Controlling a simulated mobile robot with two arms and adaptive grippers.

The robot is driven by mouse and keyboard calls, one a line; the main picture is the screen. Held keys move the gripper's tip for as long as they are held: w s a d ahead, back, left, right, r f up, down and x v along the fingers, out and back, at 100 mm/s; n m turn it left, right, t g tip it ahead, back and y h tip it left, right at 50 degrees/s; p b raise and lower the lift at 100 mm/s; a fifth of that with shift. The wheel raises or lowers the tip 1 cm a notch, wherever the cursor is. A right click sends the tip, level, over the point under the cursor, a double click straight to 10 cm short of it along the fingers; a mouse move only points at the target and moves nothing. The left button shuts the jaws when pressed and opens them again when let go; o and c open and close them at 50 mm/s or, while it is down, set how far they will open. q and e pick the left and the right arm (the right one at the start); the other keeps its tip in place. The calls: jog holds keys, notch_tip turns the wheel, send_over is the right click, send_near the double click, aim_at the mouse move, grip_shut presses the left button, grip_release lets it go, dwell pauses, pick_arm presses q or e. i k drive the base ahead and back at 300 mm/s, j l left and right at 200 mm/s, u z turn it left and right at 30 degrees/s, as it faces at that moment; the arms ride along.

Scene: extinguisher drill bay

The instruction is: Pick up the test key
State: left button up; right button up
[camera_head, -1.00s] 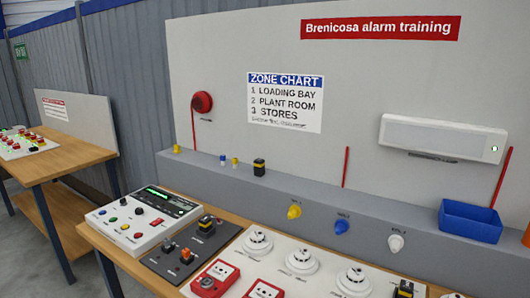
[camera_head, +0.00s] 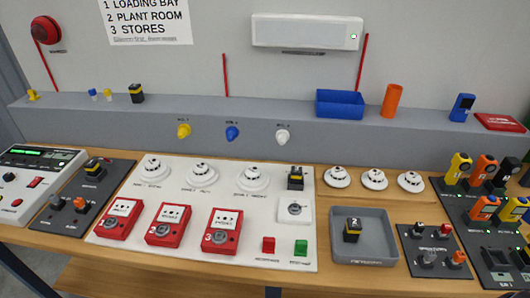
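I cannot pick out the test key for certain. Several small items show on and around the bench, and their labels are too small to read. A white square plate with a round grey centre (camera_head: 294,209) sits at the right of the white panel (camera_head: 130,248). Three red call points stand in a row on that panel: the left one (camera_head: 119,219), the middle one (camera_head: 168,225) and the right one (camera_head: 222,231). The inside of the blue bin (camera_head: 340,104) on the ledge is mostly hidden. Neither of my grippers is in view.
A grey tray (camera_head: 385,240) holds a black-and-yellow block (camera_head: 352,229). Three white detectors stand behind it. A dark rack (camera_head: 470,205) with yellow, orange and black devices is at the right. An orange cylinder (camera_head: 391,100) stands on the ledge. Bare wood runs along the bench front.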

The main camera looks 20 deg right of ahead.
aim_at(301, 246)
jog(key=l+z, duration=0.1)
jog(key=z, duration=0.85)
